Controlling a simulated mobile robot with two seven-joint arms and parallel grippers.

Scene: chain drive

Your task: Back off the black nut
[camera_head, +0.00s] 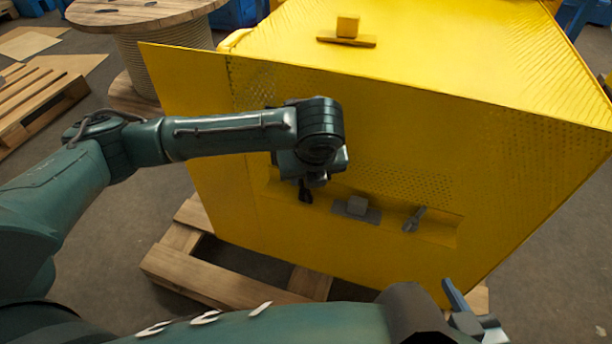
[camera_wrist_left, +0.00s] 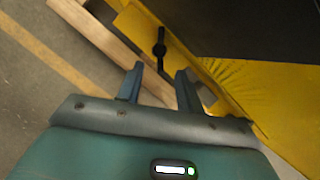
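The black nut (camera_head: 305,194) shows as a small dark piece at the left of the recess in the yellow housing, partly hidden by my left wrist. In the left wrist view the black nut (camera_wrist_left: 160,48) has two wings and stands just beyond the fingertips. My left gripper (camera_wrist_left: 159,72) is open, with its two fingers apart and nothing between them. The nut lies roughly in line with the gap, not visibly touched. My right gripper (camera_head: 472,300) is at the bottom right of the head view, fingers apart and empty, in front of the housing's lower edge.
A grey block on a plate (camera_head: 357,206) and a grey winged piece (camera_head: 414,219) sit right of the black nut in the same recess. A yellow block (camera_head: 347,27) is on top of the housing (camera_head: 420,100). A wooden pallet (camera_head: 215,278) lies below.

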